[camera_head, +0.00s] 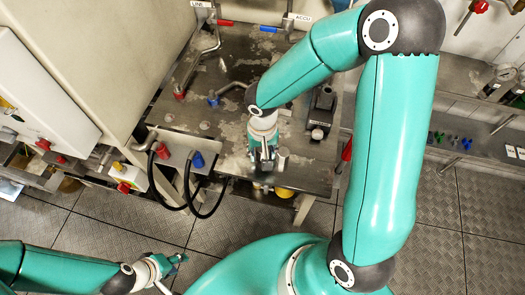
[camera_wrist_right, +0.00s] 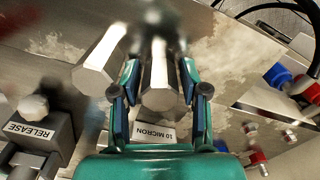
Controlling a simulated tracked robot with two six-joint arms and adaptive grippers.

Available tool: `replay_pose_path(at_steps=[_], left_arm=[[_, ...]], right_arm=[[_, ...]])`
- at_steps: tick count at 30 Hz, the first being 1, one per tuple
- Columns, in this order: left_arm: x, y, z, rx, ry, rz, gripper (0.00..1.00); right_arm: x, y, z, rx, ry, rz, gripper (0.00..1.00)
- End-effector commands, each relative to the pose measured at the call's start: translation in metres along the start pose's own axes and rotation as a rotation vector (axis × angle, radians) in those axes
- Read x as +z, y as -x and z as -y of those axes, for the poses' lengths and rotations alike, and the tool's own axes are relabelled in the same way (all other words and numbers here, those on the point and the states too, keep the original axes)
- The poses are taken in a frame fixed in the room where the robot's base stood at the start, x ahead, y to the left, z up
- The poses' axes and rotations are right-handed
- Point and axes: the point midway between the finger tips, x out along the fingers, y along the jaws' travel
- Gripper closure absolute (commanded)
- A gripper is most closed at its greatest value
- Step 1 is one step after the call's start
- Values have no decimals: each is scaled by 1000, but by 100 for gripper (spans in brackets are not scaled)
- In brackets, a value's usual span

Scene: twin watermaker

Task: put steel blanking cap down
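My right gripper (camera_head: 264,158) reaches down over the front part of the steel bench. In the right wrist view its two fingers (camera_wrist_right: 160,78) lie on both sides of a hexagonal bright steel piece, which I take as the steel blanking cap (camera_wrist_right: 161,98); they look shut on it. Its far end is blurred, so I cannot tell whether it touches the bench. A second, similar hexagonal steel piece (camera_wrist_right: 95,78) stands just left of the fingers; in the head view it shows right of the gripper (camera_head: 283,153). My left gripper (camera_head: 174,270) is low at the left, empty, with fingers apparently apart.
A block marked "RELEASE" (camera_wrist_right: 35,130) stands at the left of the wrist view. Red and blue fittings (camera_wrist_right: 278,76) with black hoses are at the right. The steel bench (camera_head: 225,45) has some bare room behind the gripper.

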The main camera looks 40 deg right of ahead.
Motion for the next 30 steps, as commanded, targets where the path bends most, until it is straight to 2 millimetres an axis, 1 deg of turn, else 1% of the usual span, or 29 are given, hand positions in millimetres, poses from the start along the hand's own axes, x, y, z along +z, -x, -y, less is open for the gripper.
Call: replay_pose_path(at_steps=[8, 11, 13, 17, 24, 27, 30], left_arm=[[0, 1, 0, 0, 0, 0, 60], [0, 6, -2, 0, 0, -1, 60], [0, 5, -2, 0, 0, -1, 60], [0, 7, -2, 0, 0, 0, 60], [0, 8, -3, 0, 0, 0, 60], [0, 9, -3, 0, 0, 0, 60], [0, 9, -3, 0, 0, 0, 60]], right_arm=[[0, 1, 0, 0, 0, 0, 55], [0, 5, 0, 0, 0, 0, 55], [-1, 12, 0, -1, -1, -4, 55], [-1, 34, 0, -2, -2, -5, 55], [-2, 83, 1, -3, -1, -7, 55], [-1, 100, 0, -3, 0, -4, 55], [-1, 112, 0, -2, 0, -4, 55]])
